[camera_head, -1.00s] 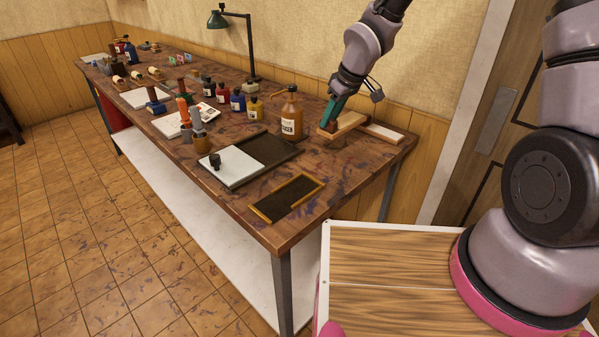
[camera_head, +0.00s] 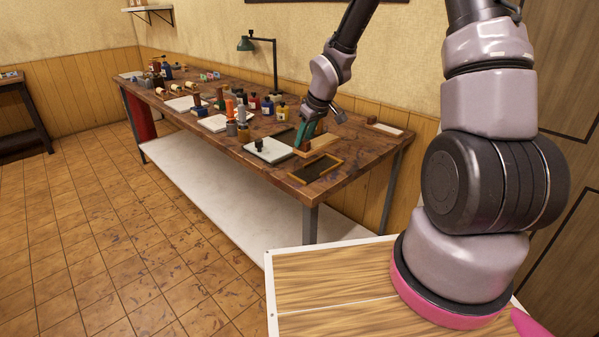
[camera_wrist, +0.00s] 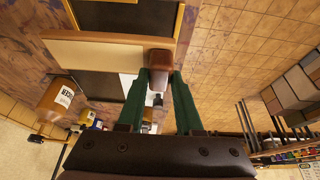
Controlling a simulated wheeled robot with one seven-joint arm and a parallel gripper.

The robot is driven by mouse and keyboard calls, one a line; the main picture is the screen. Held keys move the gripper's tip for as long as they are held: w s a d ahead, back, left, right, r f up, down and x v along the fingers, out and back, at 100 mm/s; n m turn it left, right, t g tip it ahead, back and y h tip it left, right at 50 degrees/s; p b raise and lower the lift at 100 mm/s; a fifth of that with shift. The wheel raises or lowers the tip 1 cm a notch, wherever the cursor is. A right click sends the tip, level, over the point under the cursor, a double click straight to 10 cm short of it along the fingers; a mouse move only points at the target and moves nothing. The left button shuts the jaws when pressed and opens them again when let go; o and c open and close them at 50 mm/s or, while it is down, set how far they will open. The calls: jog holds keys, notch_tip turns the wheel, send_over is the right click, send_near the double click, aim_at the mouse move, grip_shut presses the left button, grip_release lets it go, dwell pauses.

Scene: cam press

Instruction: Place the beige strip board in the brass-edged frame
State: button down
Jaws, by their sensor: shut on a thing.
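The beige strip board (camera_head: 322,143) has a brown block handle (camera_wrist: 160,60) at one end. My gripper (camera_head: 302,142) is shut on this handle, with the green fingers (camera_wrist: 160,84) on both sides of it. In the wrist view the board (camera_wrist: 95,52) extends left from the handle. The brass-edged frame (camera_head: 330,171) lies near the table's front right corner, with a dark inside. The board is at the frame's far side and seems raised above the table. It hides part of the frame in the wrist view (camera_wrist: 179,20).
A white slab (camera_head: 268,151) on a dark plate lies left of the frame. Bottles and tools crowd the table (camera_head: 365,153) further left. A pale strip (camera_head: 385,129) lies at the back right. An amber bottle (camera_wrist: 58,98) shows in the wrist view.

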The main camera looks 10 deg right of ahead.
notch_tip(320, 180, down, 8)
jog(key=shift+f, duration=0.1)
dwell(0.4)
jog(key=c, duration=0.6)
grip_release()
jog(key=shift+f, duration=0.1)
jog(key=s+d+r+m+h, duration=0.1)
jog(key=s+d+r+m, duration=0.2)
jog(key=r, duration=0.6)
jog(key=s+d+r+t+h, duration=0.1)
jog(key=s+d+r, duration=0.3)
jog(key=r, duration=0.5)
jog(key=s+d+r+m+h, duration=0.1)
jog(key=s+d+r+m, duration=0.2)
jog(key=r, duration=0.6)
jog(key=s+r+m, duration=0.1)
jog(key=s+r, duration=0.2)
jog(key=s, duration=0.2)
jog(key=s+r+m+t+y, duration=0.1)
jog(key=s+r+m, duration=0.1)
jog(key=s+r, duration=0.2)
jog(key=s+d+r+m+t+y, duration=0.1)
jog(key=s+r+m, duration=0.1)
jog(key=s+r, duration=0.2)
jog(key=shift+s+r, duration=0.25)
jog(key=shift+s, duration=1)
